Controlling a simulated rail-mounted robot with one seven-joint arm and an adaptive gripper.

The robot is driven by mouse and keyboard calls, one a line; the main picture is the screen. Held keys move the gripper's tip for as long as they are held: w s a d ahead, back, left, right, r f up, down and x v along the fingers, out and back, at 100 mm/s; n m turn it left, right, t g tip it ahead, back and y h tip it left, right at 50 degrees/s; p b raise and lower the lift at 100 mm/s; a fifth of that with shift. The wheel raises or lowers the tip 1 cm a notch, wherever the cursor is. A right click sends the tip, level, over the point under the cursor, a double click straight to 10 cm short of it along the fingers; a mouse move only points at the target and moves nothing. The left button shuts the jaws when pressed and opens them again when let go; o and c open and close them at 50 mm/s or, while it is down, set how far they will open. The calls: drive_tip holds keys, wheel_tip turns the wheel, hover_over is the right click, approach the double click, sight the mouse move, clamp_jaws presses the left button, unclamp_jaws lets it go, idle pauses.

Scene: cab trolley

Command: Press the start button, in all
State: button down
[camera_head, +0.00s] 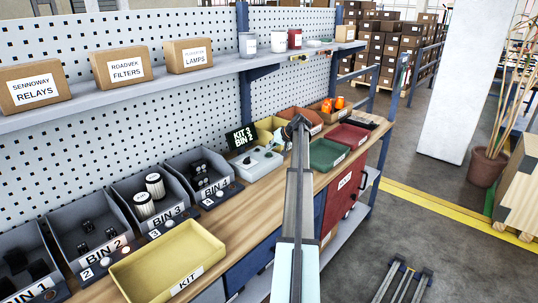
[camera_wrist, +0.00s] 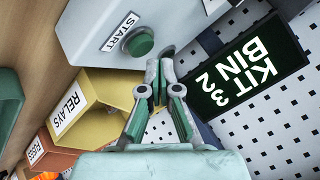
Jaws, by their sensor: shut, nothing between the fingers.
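The start button (camera_wrist: 139,43) is a green round button on a light grey box, with a START label (camera_wrist: 119,32) beside it. The grey control box (camera_head: 251,168) also shows on the bench in the head view. My gripper (camera_wrist: 161,62) is shut and empty, with its fingertips close beside the button in the wrist view; I cannot tell whether they touch it. In the head view my gripper (camera_head: 282,138) is small and partly hidden by my arm, near the box. A black display (camera_head: 241,137) reads KIT 3 BIN 2; it also shows in the wrist view (camera_wrist: 246,64).
A yellow KIT tray (camera_head: 168,258) and grey bins (camera_head: 143,200) stand on the left of the bench. Green (camera_head: 325,155) and red trays (camera_head: 349,137) stand on the right. A yellow RELAYS bin (camera_wrist: 108,95) lies near my gripper. A perforated panel (camera_head: 130,120) stands behind.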

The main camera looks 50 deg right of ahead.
sight(270, 154)
drive_tip(key=shift+r+p, duration=0.65)
drive_tip(key=shift+r, duration=1.85)
